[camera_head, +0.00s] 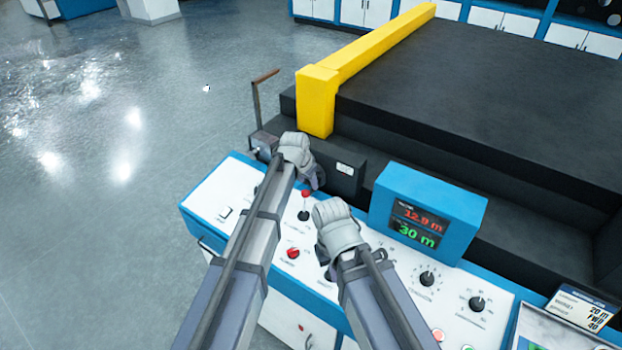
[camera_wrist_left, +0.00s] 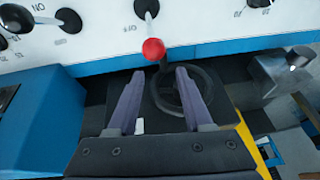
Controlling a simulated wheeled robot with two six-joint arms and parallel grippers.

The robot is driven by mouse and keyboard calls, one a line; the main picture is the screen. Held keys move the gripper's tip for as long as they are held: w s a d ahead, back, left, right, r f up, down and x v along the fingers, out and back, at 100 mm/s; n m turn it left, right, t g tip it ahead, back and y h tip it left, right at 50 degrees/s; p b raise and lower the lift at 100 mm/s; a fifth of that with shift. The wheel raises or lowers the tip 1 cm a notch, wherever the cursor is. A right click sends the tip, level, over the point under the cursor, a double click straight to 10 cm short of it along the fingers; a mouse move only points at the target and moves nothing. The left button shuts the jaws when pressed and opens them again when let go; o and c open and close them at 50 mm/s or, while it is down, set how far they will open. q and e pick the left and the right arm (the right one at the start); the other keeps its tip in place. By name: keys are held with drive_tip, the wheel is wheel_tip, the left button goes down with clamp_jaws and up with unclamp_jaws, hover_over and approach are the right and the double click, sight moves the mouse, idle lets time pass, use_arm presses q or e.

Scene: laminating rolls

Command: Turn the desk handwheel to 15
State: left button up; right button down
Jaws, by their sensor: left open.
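The dark handwheel (camera_wrist_left: 211,95) shows in the left wrist view as a ring, partly covered by my right-hand finger there. My left gripper (camera_wrist_left: 160,72) is open, its two purple-grey fingers apart and pointing toward the desk. I cannot tell whether a finger touches the wheel. In the head view my left gripper (camera_head: 313,180) is above the desk's far edge and mostly hides the wheel. The display (camera_head: 418,222) reads 12.9 m in red and 30 m in green. My right gripper (camera_head: 337,225) is over the desk panel; its fingers are hidden.
A red-topped lever (camera_head: 306,195) stands close to my left fingers. A red knob (camera_head: 293,253) and black dials (camera_head: 427,278) sit on the white panel. A dark machine (camera_head: 480,90) with a yellow bar (camera_head: 370,50) is behind. Open floor (camera_head: 110,150) lies left.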

sight(312, 190)
use_arm(q)
drive_tip(key=shift+w, duration=0.5)
use_arm(e)
drive_tip(key=shift+w, duration=0.5)
use_arm(q)
drive_tip(key=shift+f, duration=0.1)
use_arm(e)
drive_tip(key=shift+s+f, duration=0.1)
use_arm(q)
drive_tip(key=b+x, duration=0.7)
drive_tip(key=shift+w+f, duration=0.15)
drive_tip(key=shift+f, duration=0.1)
use_arm(e)
wheel_tip(312, 190, down, 7)
use_arm(q)
drive_tip(key=shift+r, duration=0.1)
clamp_jaws()
